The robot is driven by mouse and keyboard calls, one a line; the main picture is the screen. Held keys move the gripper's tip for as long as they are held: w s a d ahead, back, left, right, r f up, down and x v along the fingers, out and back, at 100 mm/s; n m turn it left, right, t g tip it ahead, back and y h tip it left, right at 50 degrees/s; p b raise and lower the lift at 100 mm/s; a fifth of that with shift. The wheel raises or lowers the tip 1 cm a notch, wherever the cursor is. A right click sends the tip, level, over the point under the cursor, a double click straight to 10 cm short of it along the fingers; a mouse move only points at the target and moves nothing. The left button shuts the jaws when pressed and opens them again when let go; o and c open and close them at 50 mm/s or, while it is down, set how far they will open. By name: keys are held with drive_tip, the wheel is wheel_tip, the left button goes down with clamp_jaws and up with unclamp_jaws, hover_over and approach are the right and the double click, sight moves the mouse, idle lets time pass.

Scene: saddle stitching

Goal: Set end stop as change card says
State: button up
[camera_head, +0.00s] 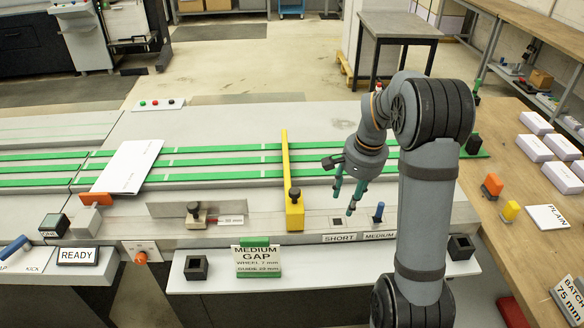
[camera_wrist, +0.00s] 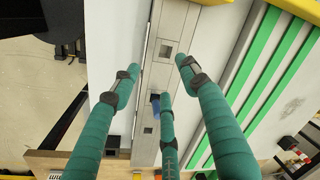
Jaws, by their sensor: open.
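A blue peg (camera_head: 379,212) stands upright in a grey strip (camera_head: 322,225), above the MEDIUM label (camera_head: 380,236). An empty square hole (camera_head: 337,221) lies above the SHORT label (camera_head: 339,238). My gripper (camera_head: 349,201) is open, above the strip between hole and peg, holding nothing. In the wrist view its three teal fingers (camera_wrist: 160,77) spread over the strip, and one partly covers the blue peg (camera_wrist: 155,108). A card with a green clip (camera_head: 254,260) reads MEDIUM GAP, WHEEL 7 mm, GUIDE 23 mm. My arm hides the strip's right part.
A yellow bar (camera_head: 291,185) with a dark knob crosses the green belts (camera_head: 215,176) left of my gripper. A card reading BATCH 75 mm (camera_head: 570,298) stands at right, near a PLAIN card (camera_head: 547,217). White stacks (camera_head: 535,148) sit on the wooden bench.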

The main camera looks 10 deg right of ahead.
wheel_tip(320, 180, up, 10)
drive_tip(key=r+m+g+p, duration=0.1)
drive_tip(key=m+p, duration=0.1)
drive_tip(key=p, duration=0.3)
hover_over(295, 191)
drive_tip(key=shift+h, duration=0.3)
wheel_tip(295, 191, down, 11)
drive_tip(key=shift+r+p, duration=0.15)
drive_tip(key=shift+p, duration=0.35)
drive_tip(key=c, duration=0.3)
drive_tip(key=c, duration=0.8)
clamp_jaws()
